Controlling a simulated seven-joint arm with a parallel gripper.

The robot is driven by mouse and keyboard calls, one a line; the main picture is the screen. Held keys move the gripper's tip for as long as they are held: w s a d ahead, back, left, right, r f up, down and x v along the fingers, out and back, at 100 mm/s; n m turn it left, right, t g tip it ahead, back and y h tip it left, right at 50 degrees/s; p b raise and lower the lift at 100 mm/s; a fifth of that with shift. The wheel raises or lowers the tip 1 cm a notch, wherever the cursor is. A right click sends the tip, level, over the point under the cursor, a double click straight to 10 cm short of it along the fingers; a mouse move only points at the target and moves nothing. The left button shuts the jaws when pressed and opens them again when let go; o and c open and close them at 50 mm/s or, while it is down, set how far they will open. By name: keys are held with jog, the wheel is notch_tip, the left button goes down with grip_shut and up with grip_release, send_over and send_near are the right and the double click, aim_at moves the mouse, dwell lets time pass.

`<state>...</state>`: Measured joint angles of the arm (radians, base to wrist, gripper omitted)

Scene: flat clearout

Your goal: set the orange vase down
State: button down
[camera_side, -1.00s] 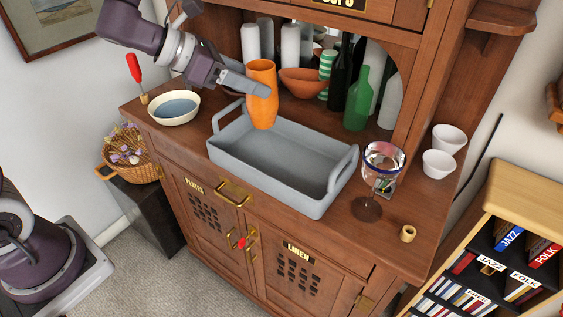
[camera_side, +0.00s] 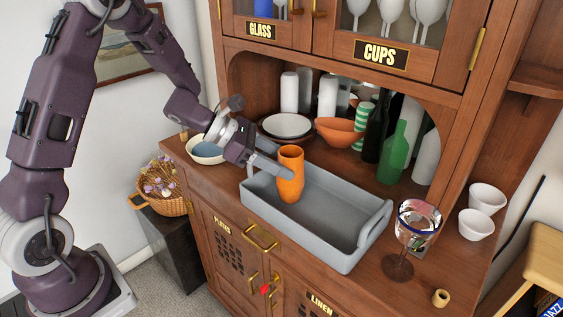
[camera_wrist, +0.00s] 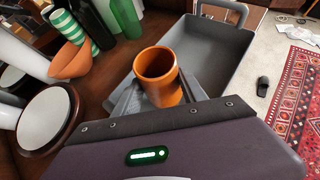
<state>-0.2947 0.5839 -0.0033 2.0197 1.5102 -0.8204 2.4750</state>
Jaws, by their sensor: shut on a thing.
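The orange vase (camera_side: 291,178) is upright at the left end of the grey tray (camera_side: 346,258), inside its walls as seen from the side. My gripper (camera_side: 284,172) reaches in from the left and is shut on the vase. In the wrist view the vase (camera_wrist: 160,76) stands between my fingers with its open mouth toward the camera, and the grey tray (camera_wrist: 212,42) stretches beyond it. The vase's base is low in the tray, but I cannot tell whether it touches the tray floor.
A wine glass (camera_side: 416,222) stands right of the tray, with two white bowls (camera_side: 481,212) beyond. Behind are an orange bowl (camera_side: 338,132), plates (camera_side: 287,126) and a green bottle (camera_side: 393,155). A cream bowl (camera_side: 206,149) sits at the left. The tray's right part is empty.

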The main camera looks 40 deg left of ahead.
jog(key=shift+f, duration=0.1)
jog(key=c, duration=0.6)
grip_release()
jog(key=shift+c, duration=0.2)
